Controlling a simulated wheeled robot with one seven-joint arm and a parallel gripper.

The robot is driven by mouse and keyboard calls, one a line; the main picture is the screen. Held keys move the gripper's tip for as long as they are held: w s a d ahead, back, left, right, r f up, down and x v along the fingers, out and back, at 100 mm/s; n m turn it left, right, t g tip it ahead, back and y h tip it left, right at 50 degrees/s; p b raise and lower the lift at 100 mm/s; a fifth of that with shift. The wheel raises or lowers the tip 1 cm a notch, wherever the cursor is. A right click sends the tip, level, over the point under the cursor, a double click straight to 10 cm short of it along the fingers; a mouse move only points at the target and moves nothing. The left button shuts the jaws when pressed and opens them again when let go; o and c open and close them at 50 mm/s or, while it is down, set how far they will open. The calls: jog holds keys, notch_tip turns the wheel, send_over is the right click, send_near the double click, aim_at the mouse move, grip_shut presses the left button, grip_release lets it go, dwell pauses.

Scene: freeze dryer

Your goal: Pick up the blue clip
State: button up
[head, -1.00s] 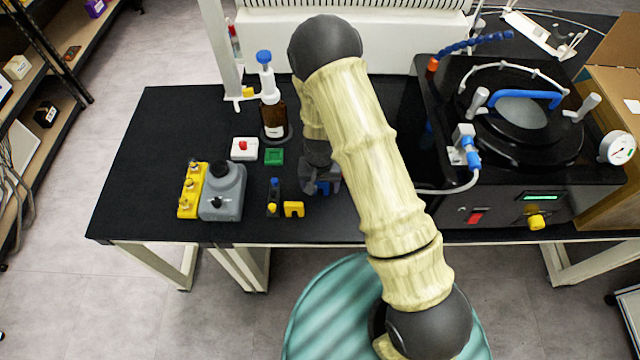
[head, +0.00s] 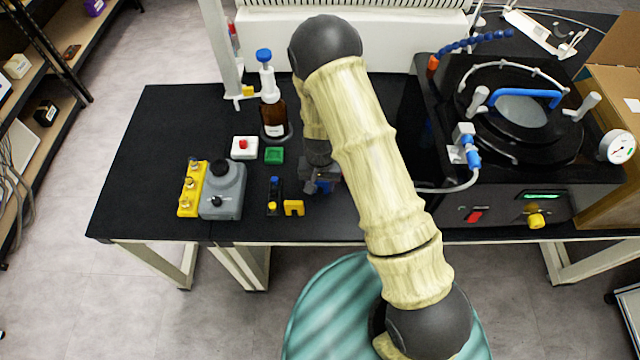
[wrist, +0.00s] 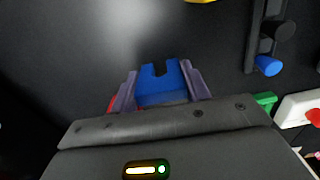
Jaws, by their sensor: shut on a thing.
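The blue clip (wrist: 162,88) sits between the two fingers of my gripper (wrist: 160,92) in the wrist view, with its notch facing away from the palm. The fingers are shut on its sides. In the head view my gripper (head: 322,180) is over the black bench top, right of the yellow clip.
A yellow clip (head: 293,208) and a small black holder with blue and yellow knobs (head: 274,196) stand left of my gripper. A green block (head: 274,155), grey device (head: 224,192) and brown bottle (head: 273,117) are further left. The freeze dryer (head: 510,190) is at right.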

jog(key=shift+r, duration=0.1)
notch_tip(320, 180, up, 10)
jog(key=shift+f+b, duration=0.1)
jog(key=shift+b, duration=0.55)
dwell(0.4)
